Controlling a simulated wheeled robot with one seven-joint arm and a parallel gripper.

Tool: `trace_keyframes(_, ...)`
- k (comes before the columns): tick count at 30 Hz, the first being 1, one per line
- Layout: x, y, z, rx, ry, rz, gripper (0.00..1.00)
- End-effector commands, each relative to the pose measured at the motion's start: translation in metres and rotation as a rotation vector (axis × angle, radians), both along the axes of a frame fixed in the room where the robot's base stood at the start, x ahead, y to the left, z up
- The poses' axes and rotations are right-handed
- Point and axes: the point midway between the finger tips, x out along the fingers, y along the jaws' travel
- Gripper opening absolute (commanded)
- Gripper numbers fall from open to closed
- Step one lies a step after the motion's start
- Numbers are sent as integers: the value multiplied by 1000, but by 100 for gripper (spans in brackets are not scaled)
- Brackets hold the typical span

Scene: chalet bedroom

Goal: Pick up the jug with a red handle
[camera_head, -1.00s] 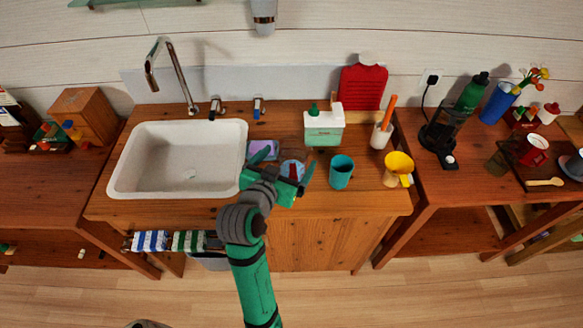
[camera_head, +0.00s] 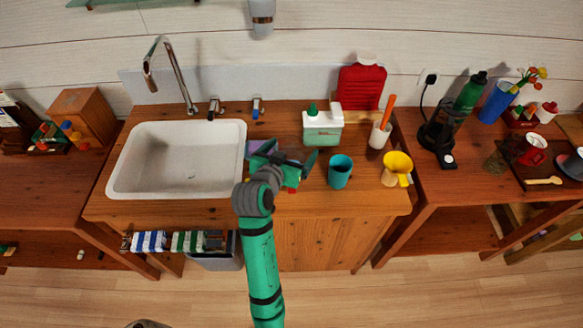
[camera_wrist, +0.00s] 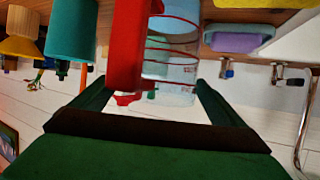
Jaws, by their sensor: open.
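The clear jug (camera_wrist: 172,70) with a red handle (camera_wrist: 127,45) shows in the wrist view, which is upside down. It stands on the wooden counter, and its handle points toward my gripper. My gripper (camera_wrist: 155,92) is open, with one finger on each side of the jug. I cannot tell if the fingers touch it. In the head view my gripper (camera_head: 286,155) is over the counter right of the sink and hides most of the jug. Only a small red bit shows below it.
A teal cup (camera_head: 340,172) stands close to the right of my gripper. A white bottle with a green cap (camera_head: 322,127) stands behind. The white sink (camera_head: 177,165) is left. A purple sponge (camera_wrist: 235,40) lies beside the jug.

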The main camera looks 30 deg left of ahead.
Motion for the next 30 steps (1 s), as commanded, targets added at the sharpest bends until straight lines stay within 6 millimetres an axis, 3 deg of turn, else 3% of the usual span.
trace_keyframes(4,13,2,-6,-1,1,-1,94)
trace_keyframes(12,16,3,-7,0,0,-1,94)
trace_keyframes(14,16,3,-7,0,0,-1,82)
trace_keyframes(21,15,3,-7,-1,1,-1,26)
trace_keyframes(30,16,3,-1,1,-3,-1,25)
